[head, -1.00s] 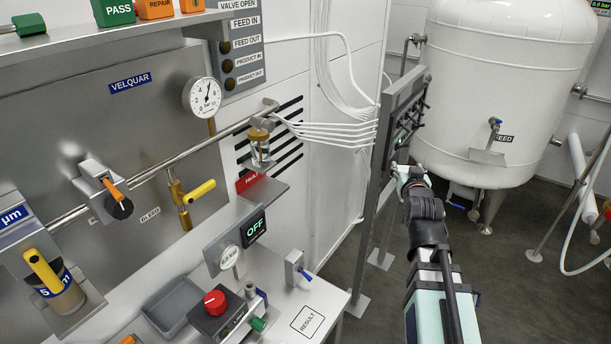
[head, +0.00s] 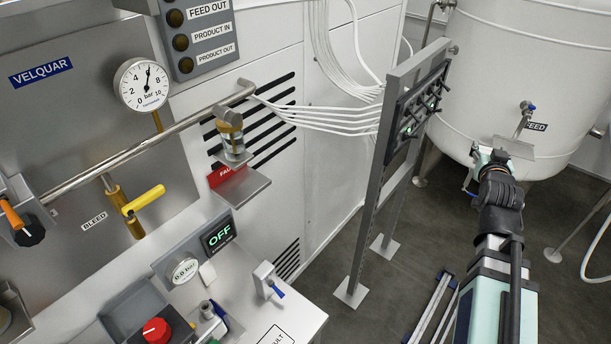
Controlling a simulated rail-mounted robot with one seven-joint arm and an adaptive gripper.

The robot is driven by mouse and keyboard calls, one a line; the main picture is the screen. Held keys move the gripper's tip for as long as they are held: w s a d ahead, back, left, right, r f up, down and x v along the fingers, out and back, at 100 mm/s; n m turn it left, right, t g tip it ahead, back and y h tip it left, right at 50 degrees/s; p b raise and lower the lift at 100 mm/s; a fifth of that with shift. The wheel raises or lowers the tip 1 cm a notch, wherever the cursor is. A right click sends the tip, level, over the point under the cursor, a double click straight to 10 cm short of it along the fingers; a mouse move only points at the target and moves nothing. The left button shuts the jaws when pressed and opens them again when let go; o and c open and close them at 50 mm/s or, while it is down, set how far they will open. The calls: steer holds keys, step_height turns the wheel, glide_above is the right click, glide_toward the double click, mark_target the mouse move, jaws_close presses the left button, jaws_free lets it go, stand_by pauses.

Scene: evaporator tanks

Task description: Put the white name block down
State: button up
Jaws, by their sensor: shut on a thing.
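My gripper (head: 490,156) is at the right, in front of the white tank (head: 520,80), at the end of my outstretched arm. It points away from me, and its fingers are small and partly hidden by its own body. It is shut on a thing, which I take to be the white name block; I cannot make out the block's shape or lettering. A small grey shelf (head: 516,148) under the tank's tap, beside the FEED label (head: 536,126), shows just right of the gripper. I cannot tell whether they touch.
A grey upright frame (head: 368,190) with a dark valve panel (head: 414,108) stands left of my arm. White hoses (head: 330,118) run from it to the wall. A bench (head: 245,290) with an OFF display (head: 217,235) is at lower left. Dark floor (head: 400,285) lies between.

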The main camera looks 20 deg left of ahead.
steer(key=s+a+f+n+g+y+b, duration=0.1)
steer(key=s+a+n+y+b, duration=0.25)
steer(key=a, duration=0.75)
steer(key=s+a+f+y+b, duration=0.15)
steer(key=s+a+b, duration=0.25)
steer(key=a+b, duration=0.45)
steer(key=s+a+f+n+g+y+b, duration=0.1)
steer(key=s+a+n+y+b, duration=0.2)
steer(key=a, duration=0.9)
steer(key=s+a+f+n+g+y+b, duration=0.25)
steer(key=s+a+b, duration=0.45)
steer(key=s, duration=0.5)
steer(key=s+a+f+n+g+y+b, duration=0.1)
steer(key=s+a+f+g+y+b, duration=0.3)
steer(key=s+a, duration=0.6)
steer(key=w+a+p, duration=0.1)
steer(key=p, duration=0.3)
steer(key=w+a+r+t+h+p, duration=0.1)
steer(key=p, duration=0.4)
steer(key=a+t+p, duration=0.1)
steer(key=a+p, duration=0.1)
steer(key=p, duration=0.2)
steer(key=shift+w+r+h+p, duration=0.25)
steer(key=shift+w+h+p, duration=0.1)
steer(key=shift+w, duration=0.05)
steer(key=p, duration=0.4)
steer(key=shift+w+a, duration=0.15)
